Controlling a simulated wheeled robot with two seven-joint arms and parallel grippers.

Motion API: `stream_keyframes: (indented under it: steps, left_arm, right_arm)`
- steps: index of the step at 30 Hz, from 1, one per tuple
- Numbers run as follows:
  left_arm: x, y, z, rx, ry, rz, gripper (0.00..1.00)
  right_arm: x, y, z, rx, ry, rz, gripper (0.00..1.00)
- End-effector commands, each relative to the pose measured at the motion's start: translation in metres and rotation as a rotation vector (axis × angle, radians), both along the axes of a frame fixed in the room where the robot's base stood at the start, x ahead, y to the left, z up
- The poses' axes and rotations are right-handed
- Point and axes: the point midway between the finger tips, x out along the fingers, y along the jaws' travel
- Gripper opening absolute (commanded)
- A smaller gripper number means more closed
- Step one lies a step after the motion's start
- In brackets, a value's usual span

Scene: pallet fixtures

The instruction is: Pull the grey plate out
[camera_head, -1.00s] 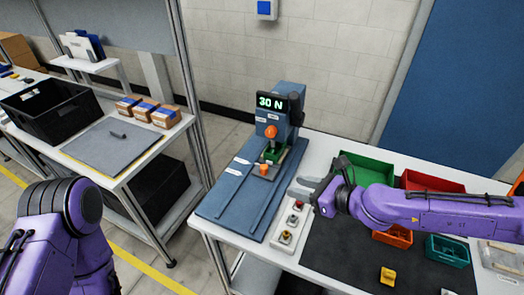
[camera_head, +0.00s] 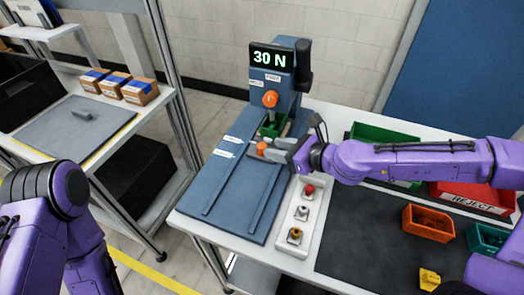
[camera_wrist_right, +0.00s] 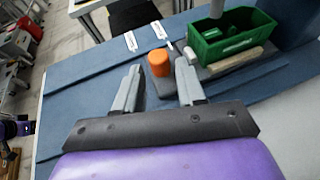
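The orange knob (camera_head: 263,148) stands upright on the grey plate at the front of the blue press (camera_head: 282,88). It also shows in the right wrist view (camera_wrist_right: 158,63). The grey plate (camera_wrist_right: 168,82) is mostly hidden by the knob, my fingers and a green box (camera_wrist_right: 233,36) behind them. My right gripper (camera_wrist_right: 158,84) is open. Its two grey fingers point toward the knob, which appears between and just beyond the fingertips, not clasped. In the head view, the right gripper (camera_head: 277,150) is right beside the knob. Only my left arm shows, not its gripper.
The press display reads 30 N. A blue base with rails (camera_head: 232,190) extends toward me, clear in front of the knob. A white button box (camera_head: 300,213) stands right of it. Green, red, orange and teal bins (camera_head: 428,222) are on the right.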

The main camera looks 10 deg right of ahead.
Motion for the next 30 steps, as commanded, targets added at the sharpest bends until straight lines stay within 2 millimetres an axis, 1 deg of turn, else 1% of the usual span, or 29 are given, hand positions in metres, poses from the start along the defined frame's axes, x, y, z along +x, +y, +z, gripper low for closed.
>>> stream_keyframes:
  steps: [1, 6, 9, 18, 19, 20, 21, 22, 27, 30]
  left_arm:
    - [0.000, 0.000, -0.008, 0.000, 0.000, 0.000, 0.60]
    - [0.000, 0.000, -0.009, 0.000, 0.000, 0.000, 0.60]
    - [0.000, 0.000, -0.009, 0.000, 0.000, 0.000, 0.60]
    - [0.000, 0.000, -0.009, 0.000, 0.000, 0.000, 0.60]
    - [0.000, 0.000, -0.009, 0.000, 0.000, 0.000, 0.60]
    - [0.000, 0.000, -0.009, 0.000, 0.000, 0.000, 0.60]
    - [0.000, 0.000, -0.009, 0.000, 0.000, 0.000, 0.60]
    - [0.000, 0.000, -0.009, 0.000, 0.000, 0.000, 0.60]
    - [0.000, 0.000, -0.009, 0.001, -0.001, 0.000, 0.60]
    - [0.000, 0.000, -0.011, 0.001, -0.001, 0.000, 0.60]
  right_arm:
    - [0.007, 0.009, -0.011, -0.002, 0.003, 0.006, 0.39]
    - [0.030, 0.029, -0.018, -0.001, 0.002, 0.005, 0.39]
    - [0.037, 0.035, -0.020, 0.001, 0.001, 0.005, 0.39]
    - [0.040, 0.037, -0.021, 0.002, 0.000, 0.004, 0.39]
    - [0.040, 0.037, -0.021, 0.002, 0.000, 0.004, 0.33]
    - [0.040, 0.037, -0.021, 0.002, 0.000, 0.004, 0.23]
    - [0.040, 0.037, -0.021, 0.002, 0.000, 0.004, 0.10]
    - [0.040, 0.037, -0.021, 0.002, 0.000, 0.004, 0.00]
    - [0.040, 0.038, -0.022, 0.002, 0.001, 0.006, 0.00]
    - [0.037, 0.044, -0.023, 0.002, 0.000, 0.014, 0.00]
